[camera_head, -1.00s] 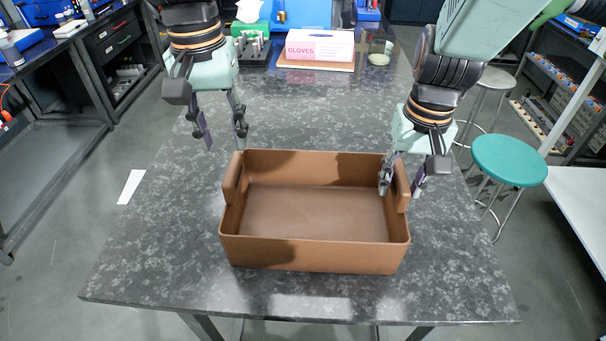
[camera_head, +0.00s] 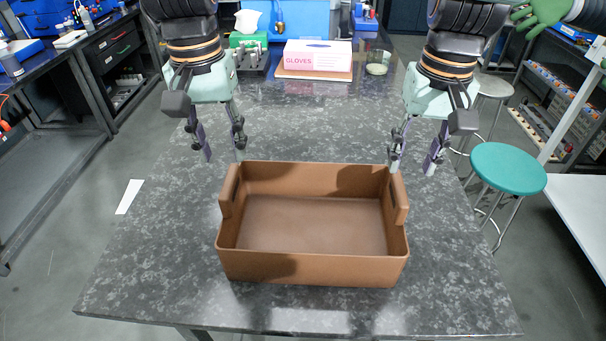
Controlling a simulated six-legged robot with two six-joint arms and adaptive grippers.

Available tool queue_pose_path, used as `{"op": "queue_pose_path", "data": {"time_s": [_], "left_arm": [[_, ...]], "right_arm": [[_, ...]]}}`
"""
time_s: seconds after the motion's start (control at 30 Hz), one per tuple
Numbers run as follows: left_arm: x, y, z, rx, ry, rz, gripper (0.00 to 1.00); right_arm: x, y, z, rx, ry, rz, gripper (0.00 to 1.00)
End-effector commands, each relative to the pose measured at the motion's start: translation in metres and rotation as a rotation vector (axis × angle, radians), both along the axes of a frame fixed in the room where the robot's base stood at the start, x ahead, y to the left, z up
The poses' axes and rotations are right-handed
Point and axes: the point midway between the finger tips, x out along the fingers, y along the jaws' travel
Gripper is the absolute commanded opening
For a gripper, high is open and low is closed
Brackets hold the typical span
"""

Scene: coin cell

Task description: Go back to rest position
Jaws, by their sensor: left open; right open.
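My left gripper (camera_head: 221,150) is open and empty, above the table just behind the tray's back left corner. My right gripper (camera_head: 412,161) is open and empty, behind and above the tray's right handle, apart from it as far as I can see. A brown tray (camera_head: 312,270) with a raised handle on each short side stands on the dark speckled table (camera_head: 150,262). The tray is empty.
A glove box (camera_head: 318,57), a rack of small items (camera_head: 253,62) and a glass dish (camera_head: 377,68) stand at the table's far end. A teal stool (camera_head: 508,167) is on the right. The table between tray and glove box is clear.

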Motion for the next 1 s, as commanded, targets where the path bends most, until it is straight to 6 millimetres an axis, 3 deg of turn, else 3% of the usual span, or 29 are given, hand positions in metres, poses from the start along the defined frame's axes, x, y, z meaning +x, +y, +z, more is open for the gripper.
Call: {"op": "queue_pose_path", "data": {"time_s": [0.3, 0.6, 1.0], "left_arm": [[0.000, 0.000, 0.005, 0.000, 0.000, 0.000, 0.41], [0.000, 0.000, 0.059, 0.000, -0.001, 0.000, 0.41], [0.000, 0.000, 0.098, 0.000, 0.000, 0.000, 0.41]], "right_arm": [[0.000, 0.000, 0.004, 0.001, 0.000, 0.000, 0.41], [0.000, 0.000, 0.058, 0.001, 0.000, 0.000, 0.41], [0.000, 0.000, 0.097, 0.001, 0.000, 0.000, 0.41]]}}
